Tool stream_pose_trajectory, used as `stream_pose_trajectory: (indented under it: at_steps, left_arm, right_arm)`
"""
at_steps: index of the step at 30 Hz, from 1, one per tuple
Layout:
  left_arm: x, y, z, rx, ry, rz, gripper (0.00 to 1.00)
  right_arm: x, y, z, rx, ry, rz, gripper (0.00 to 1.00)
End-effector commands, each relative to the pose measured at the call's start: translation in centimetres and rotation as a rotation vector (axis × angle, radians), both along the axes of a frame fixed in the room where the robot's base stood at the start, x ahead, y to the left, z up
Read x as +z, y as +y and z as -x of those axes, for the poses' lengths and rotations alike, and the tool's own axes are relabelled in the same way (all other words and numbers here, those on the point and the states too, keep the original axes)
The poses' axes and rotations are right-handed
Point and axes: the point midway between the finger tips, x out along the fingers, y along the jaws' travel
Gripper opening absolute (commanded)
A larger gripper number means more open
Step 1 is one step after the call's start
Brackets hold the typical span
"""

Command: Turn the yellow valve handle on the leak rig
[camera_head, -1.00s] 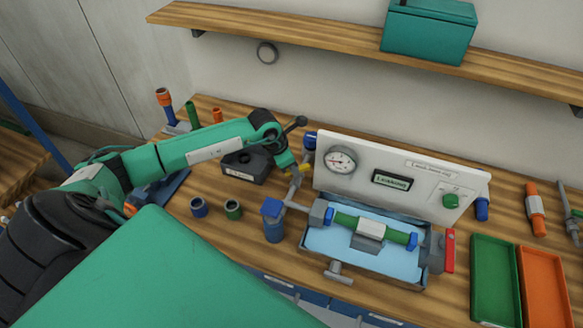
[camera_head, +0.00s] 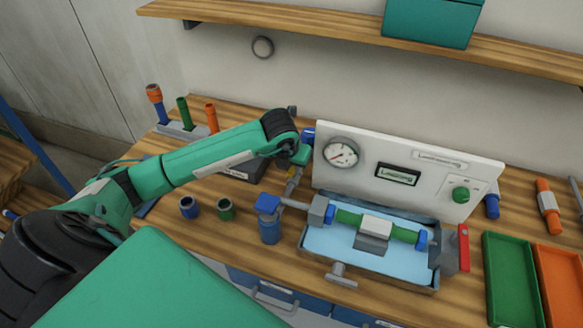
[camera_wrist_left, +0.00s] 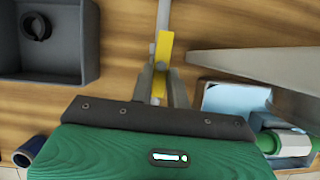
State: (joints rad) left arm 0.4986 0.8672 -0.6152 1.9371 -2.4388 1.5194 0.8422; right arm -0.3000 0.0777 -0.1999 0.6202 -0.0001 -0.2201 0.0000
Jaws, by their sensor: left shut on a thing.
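The leak rig is a white panel (camera_head: 410,165) with a round gauge (camera_head: 341,152), behind a shallow water tray (camera_head: 385,276) that holds a green and blue pipe (camera_head: 348,217). The yellow valve handle (camera_wrist_left: 165,47) shows upright in the left wrist view, with its lower part between the two grey fingers of my left gripper (camera_wrist_left: 160,80). My left gripper is shut on it. My right gripper is not in view.
Two small rings (camera_head: 189,207) and a dark box (camera_head: 243,170) lie further left. Green (camera_head: 511,270) and orange (camera_head: 559,280) trays are at the right. A shelf (camera_head: 300,32) runs above.

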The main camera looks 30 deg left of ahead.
Motion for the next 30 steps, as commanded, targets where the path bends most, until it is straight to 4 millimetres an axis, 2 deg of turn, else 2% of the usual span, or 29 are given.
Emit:
stream_pose_trajectory:
  at_steps: [6, 21, 22, 25, 30]
  left_arm:
    - [0.03, -0.08, -0.08, 0.059, -0.002, -0.001, 0.00]
    - [0.11, -0.08, -0.08, 0.077, -0.001, 0.000, 0.00]
    - [0.10, -0.08, -0.08, 0.077, -0.001, 0.000, 0.20]
    - [0.09, -0.09, -0.08, 0.076, -0.001, 0.000, 0.38]
    - [0.05, -0.10, -0.05, 0.074, 0.000, 0.001, 0.38]
  right_arm:
    - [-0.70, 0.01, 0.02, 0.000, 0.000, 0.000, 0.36]
    - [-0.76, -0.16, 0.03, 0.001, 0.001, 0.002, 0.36]
    - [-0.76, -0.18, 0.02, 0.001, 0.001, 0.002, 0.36]
    - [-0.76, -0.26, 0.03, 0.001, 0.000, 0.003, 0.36]
    - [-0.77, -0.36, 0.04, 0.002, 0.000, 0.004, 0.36]
